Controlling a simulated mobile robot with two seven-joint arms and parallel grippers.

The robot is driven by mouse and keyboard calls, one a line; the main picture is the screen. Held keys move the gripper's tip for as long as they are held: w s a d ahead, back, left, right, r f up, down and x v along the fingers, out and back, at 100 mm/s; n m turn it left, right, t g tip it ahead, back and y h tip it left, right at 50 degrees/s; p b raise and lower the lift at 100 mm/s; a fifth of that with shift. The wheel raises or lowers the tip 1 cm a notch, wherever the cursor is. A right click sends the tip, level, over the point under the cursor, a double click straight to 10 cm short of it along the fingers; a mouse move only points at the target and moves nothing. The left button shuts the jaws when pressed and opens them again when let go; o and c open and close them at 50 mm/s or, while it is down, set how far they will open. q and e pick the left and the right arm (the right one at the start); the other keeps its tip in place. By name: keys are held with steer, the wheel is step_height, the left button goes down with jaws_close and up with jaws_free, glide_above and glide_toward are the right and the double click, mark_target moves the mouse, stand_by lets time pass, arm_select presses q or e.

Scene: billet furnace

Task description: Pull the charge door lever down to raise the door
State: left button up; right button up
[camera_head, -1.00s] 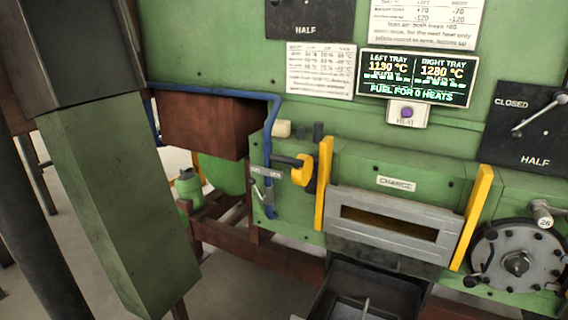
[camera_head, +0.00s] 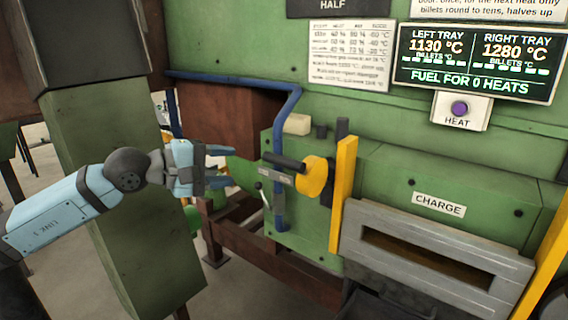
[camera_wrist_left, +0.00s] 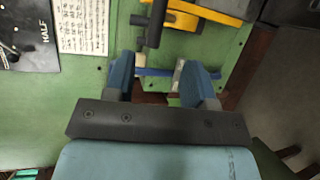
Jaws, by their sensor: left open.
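The charge door lever (camera_head: 286,161) is a dark handle that sticks out to the left from a round yellow hub (camera_head: 313,177). In the left wrist view the dark lever (camera_wrist_left: 154,25) shows beyond the fingers. The grey charge door (camera_head: 430,250) with its dark slot sits to the right, between yellow guides, below the CHARGE label. My left gripper (camera_head: 228,166) is open and empty, left of the lever's end and pointing at it, apart from it. Its two blue fingers (camera_wrist_left: 160,76) show spread in the left wrist view. My right gripper is not in view.
A blue pipe (camera_head: 278,130) runs down the furnace front close behind the lever. A rust-brown box (camera_head: 222,115) juts out above my left gripper. A green post (camera_head: 120,190) stands left, behind my left arm. The HEAT button (camera_head: 459,109) is below the screen.

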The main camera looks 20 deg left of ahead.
mark_target(277, 161)
arm_select(q)
steer(key=p+x, duration=0.4)
steer(key=x, duration=0.8)
steer(key=shift+w+r, duration=0.1)
steer(key=shift+w, duration=0.25)
steer(key=shift+w+d+f, duration=0.2)
steer(key=shift+w+d, duration=0.1)
